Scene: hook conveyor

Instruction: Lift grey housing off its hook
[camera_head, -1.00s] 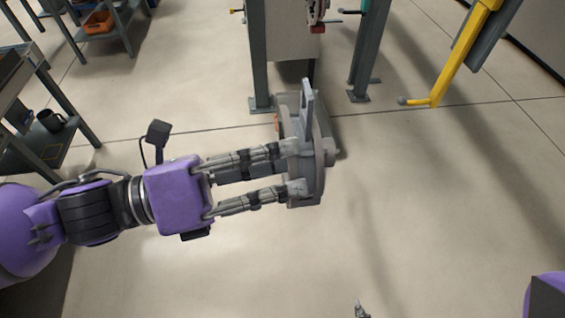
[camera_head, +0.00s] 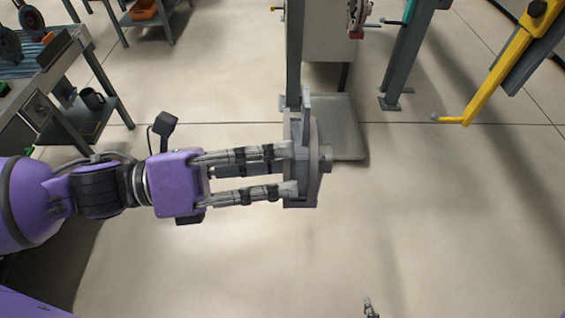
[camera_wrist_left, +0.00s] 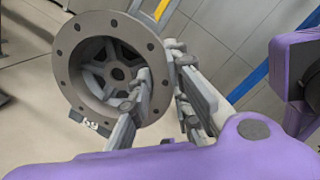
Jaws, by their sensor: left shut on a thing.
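The grey housing (camera_head: 314,165) is in my left gripper (camera_head: 291,169), held clear of the yellow hook (camera_head: 488,90), which hangs empty at the right. In the left wrist view, the housing's round flange (camera_wrist_left: 70,62) with bolt holes and spoked inside faces the camera. The left gripper (camera_wrist_left: 158,75) is shut with its fingers on either side of the rim wall. A small grey tip, apparently of my right gripper (camera_head: 370,308), shows at the bottom edge; the rest is out of frame.
A workbench (camera_head: 45,75) stands at the left with a dark mug (camera_head: 92,98) on its lower shelf. A grey post (camera_head: 294,50) and a floor plate (camera_head: 345,135) lie behind the housing. The floor in front is open.

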